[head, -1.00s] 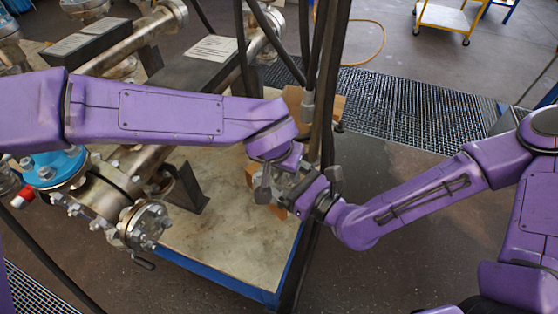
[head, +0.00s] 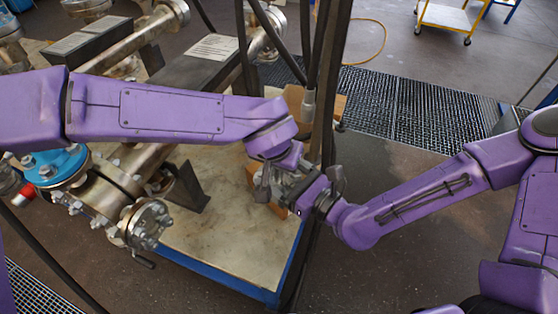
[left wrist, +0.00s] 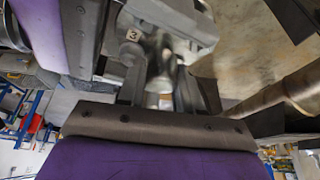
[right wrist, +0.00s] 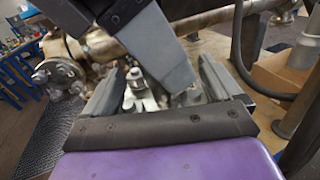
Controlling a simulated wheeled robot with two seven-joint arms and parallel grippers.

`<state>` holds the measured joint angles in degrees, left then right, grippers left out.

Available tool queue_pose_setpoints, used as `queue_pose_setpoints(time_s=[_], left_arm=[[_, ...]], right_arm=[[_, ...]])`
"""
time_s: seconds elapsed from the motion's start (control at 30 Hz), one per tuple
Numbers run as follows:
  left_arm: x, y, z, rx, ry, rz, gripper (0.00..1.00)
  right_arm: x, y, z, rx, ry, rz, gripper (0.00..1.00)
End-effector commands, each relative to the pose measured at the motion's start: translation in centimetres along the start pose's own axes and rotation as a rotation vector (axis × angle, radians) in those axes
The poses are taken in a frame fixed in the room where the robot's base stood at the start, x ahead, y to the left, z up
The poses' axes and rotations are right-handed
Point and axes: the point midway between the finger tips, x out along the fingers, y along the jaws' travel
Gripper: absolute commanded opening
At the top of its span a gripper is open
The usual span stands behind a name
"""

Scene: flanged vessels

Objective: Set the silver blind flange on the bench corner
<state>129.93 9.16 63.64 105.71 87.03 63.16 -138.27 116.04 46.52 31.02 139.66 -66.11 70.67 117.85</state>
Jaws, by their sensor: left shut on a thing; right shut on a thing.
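The silver blind flange (head: 285,186) is mostly hidden between my two grippers, above the right side of the bench (head: 235,240). My left gripper (head: 266,184) reaches down from above and is shut on it. My right gripper (head: 302,190) comes in from the right and is also shut on it. In the left wrist view, blurred shiny metal (left wrist: 165,75) shows between the fingers. In the right wrist view, a metal part with a bolt (right wrist: 137,88) sits between the fingers. The bench's pale top and blue front edge show below the grippers; I cannot tell whether the flange touches the top.
A flanged pipe end (head: 146,224) and a blue flange (head: 56,164) stand to the left on the bench. A dark post (head: 326,110) rises close behind the grippers. Cardboard-brown blocks (head: 318,103) lie near it. The front right of the bench top is bare.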

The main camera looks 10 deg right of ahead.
Motion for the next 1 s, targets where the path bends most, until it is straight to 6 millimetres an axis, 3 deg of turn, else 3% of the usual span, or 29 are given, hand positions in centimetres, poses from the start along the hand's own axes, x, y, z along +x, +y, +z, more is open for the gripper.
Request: queue_pose_setpoints(time_s=[0.03,0.57,0.6,0.87,1.0], left_arm=[[-0.1,0.9,0.2,0.014,-0.001,0.016,0.00],[-0.1,0.9,0.3,0.015,-0.003,0.016,0.00],[-0.3,0.9,0.1,0.014,0.002,0.017,0.00],[-0.3,0.6,0.0,0.008,0.004,0.011,0.00],[-0.3,0.4,-0.1,0.006,0.005,0.009,0.00]], right_arm=[[0.2,0.2,0.5,-0.009,-0.012,0.010,0.09],[0.2,0.2,0.5,-0.012,-0.013,0.011,0.09],[0.2,0.2,0.6,-0.012,-0.013,0.011,1.00],[0.1,0.1,0.5,-0.016,-0.020,0.004,1.00],[-0.7,-0.1,1.9,-0.081,-0.120,-0.010,1.00]])
